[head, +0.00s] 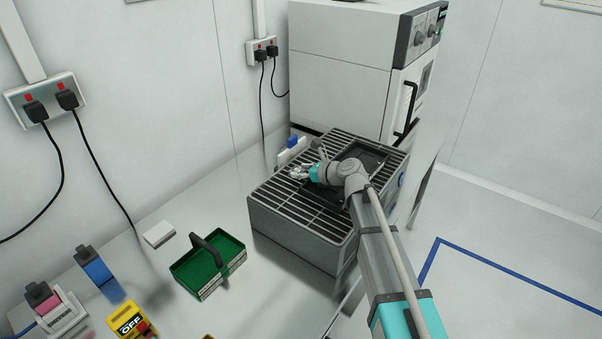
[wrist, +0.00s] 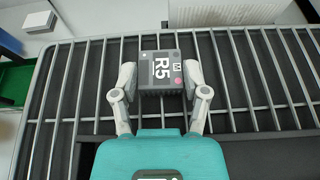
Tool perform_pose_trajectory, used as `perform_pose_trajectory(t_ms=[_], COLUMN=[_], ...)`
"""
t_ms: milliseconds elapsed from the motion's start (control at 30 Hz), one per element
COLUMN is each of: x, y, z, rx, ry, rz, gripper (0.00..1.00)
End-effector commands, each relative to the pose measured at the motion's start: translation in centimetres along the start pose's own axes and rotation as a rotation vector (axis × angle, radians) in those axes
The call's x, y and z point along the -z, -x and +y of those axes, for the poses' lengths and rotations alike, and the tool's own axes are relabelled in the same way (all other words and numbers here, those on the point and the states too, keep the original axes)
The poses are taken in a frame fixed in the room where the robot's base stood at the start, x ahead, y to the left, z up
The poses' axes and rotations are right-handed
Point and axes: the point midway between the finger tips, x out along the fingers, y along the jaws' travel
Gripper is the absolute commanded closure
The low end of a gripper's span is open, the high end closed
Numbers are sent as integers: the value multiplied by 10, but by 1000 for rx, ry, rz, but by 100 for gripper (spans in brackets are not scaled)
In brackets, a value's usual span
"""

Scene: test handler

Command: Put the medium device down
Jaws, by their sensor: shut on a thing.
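The medium device (wrist: 174,72) is a dark grey block marked R5 and M, with a small pink dot, in the upper middle of the wrist view. My gripper (wrist: 160,82) is shut on it, one finger at each side. In the head view my gripper (head: 300,173) is over the slatted top of a grey box (head: 290,238), near its far left part; the device cannot be made out there. The slats (wrist: 95,85) show around the device in the wrist view. I cannot tell whether it touches them.
A green basket (head: 226,262) with a dark handle stands left of the box. A white oven-like cabinet (head: 340,65) stands behind. A white block (head: 159,235), a blue block (head: 97,270) and a yellow OFF switch (head: 130,322) are on the bench at left. Several slats are bare.

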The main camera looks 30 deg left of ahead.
Motion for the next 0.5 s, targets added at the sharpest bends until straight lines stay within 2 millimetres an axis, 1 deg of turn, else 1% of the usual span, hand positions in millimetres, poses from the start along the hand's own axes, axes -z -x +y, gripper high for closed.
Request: perform_pose_trajectory(t_ms=[300, 333, 400, 500], x=[4, 3, 2, 2], y=[-2, -1, -1, -1], z=[0, 0, 0, 0], rx=[0, 0, 0, -1], ry=[0, 0, 0, 0], rz=[0, 0, 0, 0], gripper=[88, 36, 23, 7])
